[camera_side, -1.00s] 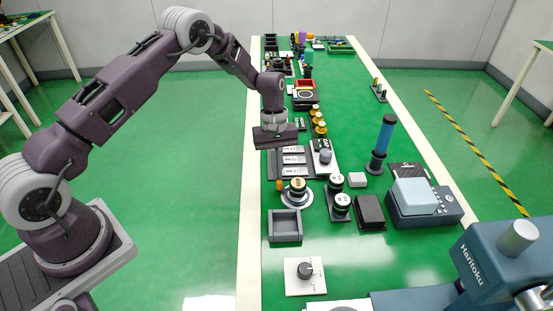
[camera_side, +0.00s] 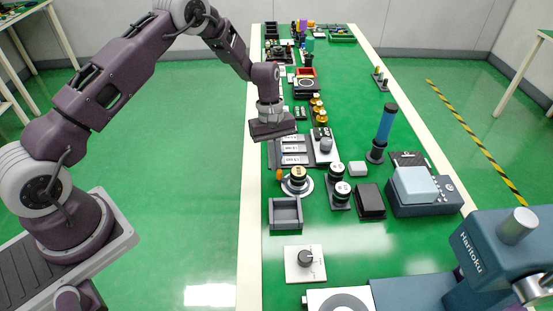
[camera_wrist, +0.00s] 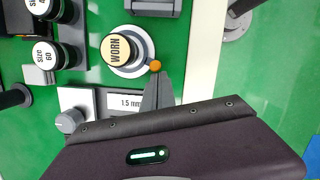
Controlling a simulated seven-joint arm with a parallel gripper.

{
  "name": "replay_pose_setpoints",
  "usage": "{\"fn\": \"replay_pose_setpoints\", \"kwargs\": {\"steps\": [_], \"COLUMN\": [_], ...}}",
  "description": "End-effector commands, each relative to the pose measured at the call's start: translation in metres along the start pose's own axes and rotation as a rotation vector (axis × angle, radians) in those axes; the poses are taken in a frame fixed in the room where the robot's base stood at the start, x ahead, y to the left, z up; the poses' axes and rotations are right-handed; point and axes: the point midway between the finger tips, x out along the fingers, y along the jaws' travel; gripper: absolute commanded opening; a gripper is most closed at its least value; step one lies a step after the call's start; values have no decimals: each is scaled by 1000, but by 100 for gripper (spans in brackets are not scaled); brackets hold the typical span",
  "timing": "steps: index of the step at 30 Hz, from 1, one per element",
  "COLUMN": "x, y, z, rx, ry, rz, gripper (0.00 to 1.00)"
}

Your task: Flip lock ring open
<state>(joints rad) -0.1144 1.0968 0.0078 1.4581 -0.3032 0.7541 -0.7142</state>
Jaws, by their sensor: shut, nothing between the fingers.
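An orange knob (camera_side: 279,174) sits at the ring's left edge in the side view. In the wrist view, the ring (camera_wrist: 143,50) has the knob (camera_wrist: 155,65) at its lower right. My gripper (camera_wrist: 159,82) is shut and empty, with its dark fingers just below the knob in that picture. Contact cannot be told. In the side view, my gripper's wide body hangs above the table's left edge, farther back than the ring; its fingertips are hard to make out.
Labelled plates (camera_side: 293,149) and a grey knob block (camera_side: 325,145) lie behind the ring. A grey open tray (camera_side: 286,224) stands in front. Two white-topped canisters (camera_side: 341,191) and a black box (camera_side: 370,202) are to the right. A blue cylinder (camera_side: 386,125) stands upright beyond.

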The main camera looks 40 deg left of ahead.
Motion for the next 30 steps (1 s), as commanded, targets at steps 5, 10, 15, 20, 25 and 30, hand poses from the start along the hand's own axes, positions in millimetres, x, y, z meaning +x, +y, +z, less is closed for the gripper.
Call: {"fn": "replay_pose_setpoints", "kwargs": {"steps": [5, 10, 15, 20, 25, 30], "x": [1, 3, 5, 7, 9, 9], "y": [-7, -15, -21, -24, -26, -26], "z": [6, 14, 23, 31, 37, 36], "rx": [-106, -256, -405, -527, -618, -614], "ry": [-1, -1, -1, -1, -1, 0], "rz": [25, 61, 99, 130, 154, 153], "gripper": [0, 0, 0, 0, 0, 0]}}
